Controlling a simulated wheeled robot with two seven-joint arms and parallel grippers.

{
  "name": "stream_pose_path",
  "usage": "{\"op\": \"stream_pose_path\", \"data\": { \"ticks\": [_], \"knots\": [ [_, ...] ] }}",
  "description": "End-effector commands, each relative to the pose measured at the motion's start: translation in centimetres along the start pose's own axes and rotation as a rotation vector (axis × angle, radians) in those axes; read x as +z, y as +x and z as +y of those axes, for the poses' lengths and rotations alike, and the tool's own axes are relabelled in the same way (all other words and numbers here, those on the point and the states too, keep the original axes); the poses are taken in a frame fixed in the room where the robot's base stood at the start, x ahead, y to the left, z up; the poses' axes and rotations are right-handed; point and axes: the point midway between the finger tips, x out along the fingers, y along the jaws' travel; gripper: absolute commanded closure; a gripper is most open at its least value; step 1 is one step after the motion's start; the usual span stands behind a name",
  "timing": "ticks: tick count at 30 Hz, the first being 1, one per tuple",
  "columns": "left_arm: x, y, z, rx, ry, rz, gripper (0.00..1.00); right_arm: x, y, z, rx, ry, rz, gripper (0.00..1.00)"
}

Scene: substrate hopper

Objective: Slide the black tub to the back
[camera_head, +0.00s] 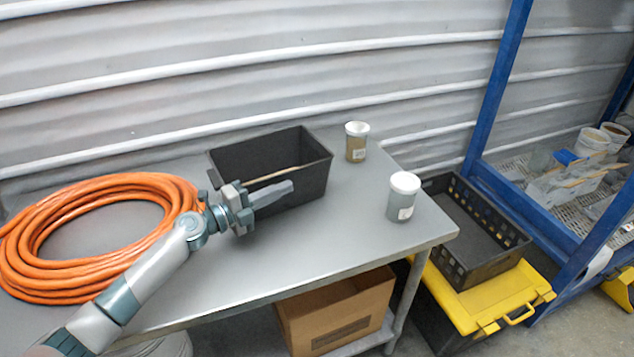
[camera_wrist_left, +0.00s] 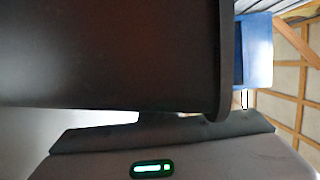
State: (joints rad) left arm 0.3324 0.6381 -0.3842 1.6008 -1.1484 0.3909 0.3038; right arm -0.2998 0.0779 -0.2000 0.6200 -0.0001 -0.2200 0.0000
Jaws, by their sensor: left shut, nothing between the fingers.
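The black tub (camera_head: 318,181) stands upright on the grey metal table (camera_head: 240,285), towards its back edge near the corrugated wall. A thin light-brown stick shows inside it. My left gripper (camera_head: 284,190) is shut and empty, in front of the tub's near wall and overlapping part of it. In the left wrist view the tub's dark wall (camera_wrist_left: 110,55) fills most of the picture, very close to the gripper. Whether the fingers touch the wall I cannot tell. My right gripper is in neither view.
A coiled orange hose (camera_head: 100,185) lies left of the tub. A brown-labelled jar (camera_head: 357,142) and a white-lidded jar (camera_head: 402,197) stand to the right. A cardboard box (camera_head: 335,310) sits below. A black crate (camera_head: 470,235) rests on a yellow-lidded box (camera_head: 480,305), beside blue shelving (camera_head: 497,85).

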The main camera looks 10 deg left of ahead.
Motion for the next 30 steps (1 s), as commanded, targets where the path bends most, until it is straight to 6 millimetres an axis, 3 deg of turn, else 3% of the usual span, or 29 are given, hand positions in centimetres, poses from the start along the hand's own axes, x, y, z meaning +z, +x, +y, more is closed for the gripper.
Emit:
{"op": "stream_pose_path", "data": {
  "ticks": [6,15,22,30],
  "knots": [
    [-3.1,1.6,-2.4,-0.001,0.002,0.004,1.0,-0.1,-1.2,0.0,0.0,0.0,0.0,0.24],
    [-6.3,3.5,-4.9,-0.001,0.001,0.003,1.0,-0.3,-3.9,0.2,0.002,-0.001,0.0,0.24],
    [-8.2,4.5,-6.0,-0.001,0.0,0.002,1.0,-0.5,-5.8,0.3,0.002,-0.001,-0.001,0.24],
    [-9.1,5.0,-6.2,0.0,-0.001,0.001,1.0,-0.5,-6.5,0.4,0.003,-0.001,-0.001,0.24]
  ]
}}
